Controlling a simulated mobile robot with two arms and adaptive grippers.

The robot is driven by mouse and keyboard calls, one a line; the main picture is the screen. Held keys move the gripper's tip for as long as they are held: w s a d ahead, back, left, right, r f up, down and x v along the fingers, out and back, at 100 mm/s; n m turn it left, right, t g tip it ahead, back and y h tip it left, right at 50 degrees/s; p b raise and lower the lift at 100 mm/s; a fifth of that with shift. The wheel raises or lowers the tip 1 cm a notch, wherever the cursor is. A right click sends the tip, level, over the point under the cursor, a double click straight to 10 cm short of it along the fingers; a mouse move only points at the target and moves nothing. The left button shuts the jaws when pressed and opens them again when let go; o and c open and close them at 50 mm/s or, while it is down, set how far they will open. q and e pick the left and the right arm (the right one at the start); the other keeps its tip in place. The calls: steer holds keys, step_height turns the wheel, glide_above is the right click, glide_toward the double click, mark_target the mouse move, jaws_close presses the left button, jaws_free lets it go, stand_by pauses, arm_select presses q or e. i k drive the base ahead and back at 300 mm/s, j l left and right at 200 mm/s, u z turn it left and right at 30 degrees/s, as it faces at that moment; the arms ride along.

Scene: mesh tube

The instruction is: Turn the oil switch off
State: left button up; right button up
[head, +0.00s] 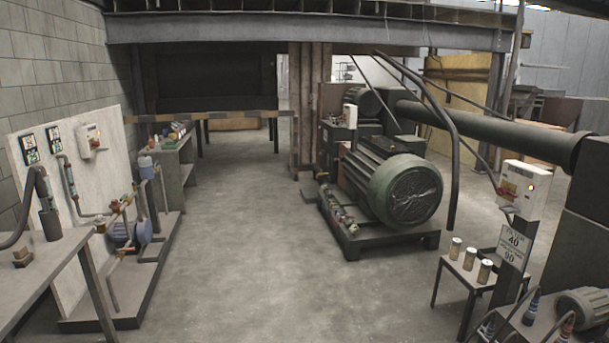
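Neither of my grippers shows in the head view. Another white switch box (524,188), with a red knob and a small yellow light, is on a post at the right. A smaller pale box (350,116) is on the large machine at the back. I cannot read a label that tells which one is the oil switch, nor the knob positions.
A green motor (405,190) sits on a dark base right of centre. A small table (463,268) with 3 cans stands near a sign (514,245). A grey table (50,262) is at the left front, beside pipes and a blue pump (122,234). The middle floor (245,250) is clear.

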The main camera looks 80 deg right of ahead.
mark_target(500, 192)
steer(key=z, duration=3.95)
steer(key=i, duration=0.65)
steer(key=l+z, duration=0.05)
steer(key=l, duration=0.05)
